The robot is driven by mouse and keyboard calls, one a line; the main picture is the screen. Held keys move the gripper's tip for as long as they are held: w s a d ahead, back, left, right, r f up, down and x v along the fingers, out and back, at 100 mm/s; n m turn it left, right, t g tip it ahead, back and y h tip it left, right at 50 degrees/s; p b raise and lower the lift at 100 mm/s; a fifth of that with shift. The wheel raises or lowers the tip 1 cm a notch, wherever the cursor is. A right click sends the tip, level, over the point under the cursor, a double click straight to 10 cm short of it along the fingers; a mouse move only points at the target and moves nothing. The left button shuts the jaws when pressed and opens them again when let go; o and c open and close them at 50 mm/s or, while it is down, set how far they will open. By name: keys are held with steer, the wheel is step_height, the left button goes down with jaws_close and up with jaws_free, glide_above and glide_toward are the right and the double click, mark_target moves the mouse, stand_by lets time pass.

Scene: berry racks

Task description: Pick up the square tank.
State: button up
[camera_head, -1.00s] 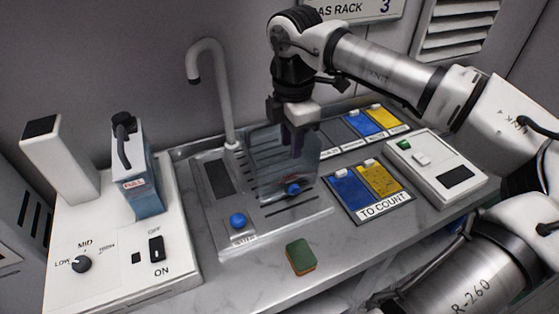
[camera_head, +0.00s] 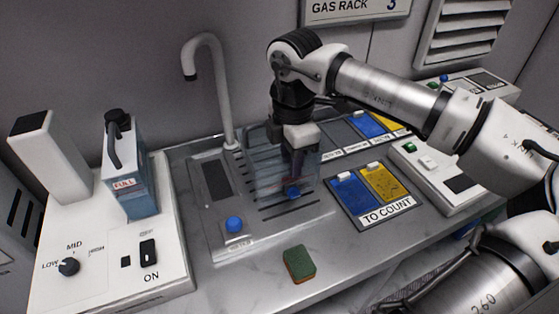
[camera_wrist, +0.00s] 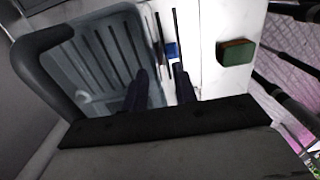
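In the wrist view, the tank (camera_wrist: 92,62) fills the upper left. The two dark fingers of my gripper (camera_wrist: 161,88) are apart there, the left one over the tank and the right one beyond its edge. I cannot tell whether either finger touches the wall.
A tank labelled FULL (camera_head: 128,182) stands on the white unit (camera_head: 100,262) at left. The tap (camera_head: 222,90) rises close behind the square tank. A green-brown sponge (camera_head: 299,263) lies in front. A TO COUNT tray (camera_head: 375,215) and white device (camera_head: 437,178) are to the right.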

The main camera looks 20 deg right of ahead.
jaws_close()
stand_by(1.3)
